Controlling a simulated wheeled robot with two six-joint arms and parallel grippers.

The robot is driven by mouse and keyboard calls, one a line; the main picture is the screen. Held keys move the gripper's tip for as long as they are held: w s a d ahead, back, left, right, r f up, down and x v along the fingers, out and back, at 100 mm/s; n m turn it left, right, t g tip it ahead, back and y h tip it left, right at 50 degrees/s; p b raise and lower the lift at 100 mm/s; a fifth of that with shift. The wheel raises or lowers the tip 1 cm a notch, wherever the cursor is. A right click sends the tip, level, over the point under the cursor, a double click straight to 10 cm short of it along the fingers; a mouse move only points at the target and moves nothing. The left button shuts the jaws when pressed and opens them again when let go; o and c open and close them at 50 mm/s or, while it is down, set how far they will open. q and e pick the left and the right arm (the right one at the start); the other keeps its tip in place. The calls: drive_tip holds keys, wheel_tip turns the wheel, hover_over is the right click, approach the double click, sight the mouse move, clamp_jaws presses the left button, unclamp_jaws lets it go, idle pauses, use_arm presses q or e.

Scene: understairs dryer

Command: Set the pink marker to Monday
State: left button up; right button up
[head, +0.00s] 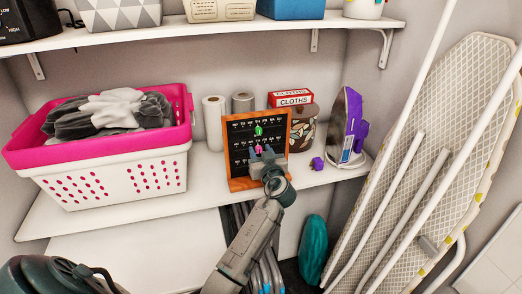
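A wood-framed black board (238,155) with rows of small white labels stands on the middle shelf. A pink marker (258,148) sits near the board's middle, below a green marker (258,131). My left gripper (261,154) is in front of the board, with its fingertips at the pink marker. It covers the lower right part of the board. The view is too small to tell whether the fingers are closed on the marker, and the day labels cannot be read. My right gripper is out of view.
A pink-rimmed white laundry basket (120,178) stands left of the board, with paper rolls (213,122) behind. A cloths box (291,98), a patterned jar (303,130), a small purple object (317,163) and an iron (346,125) are right. An ironing board (430,140) leans at far right.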

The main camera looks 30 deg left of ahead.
sight(235, 149)
use_arm(q)
drive_tip(key=shift+a+f, duration=0.1)
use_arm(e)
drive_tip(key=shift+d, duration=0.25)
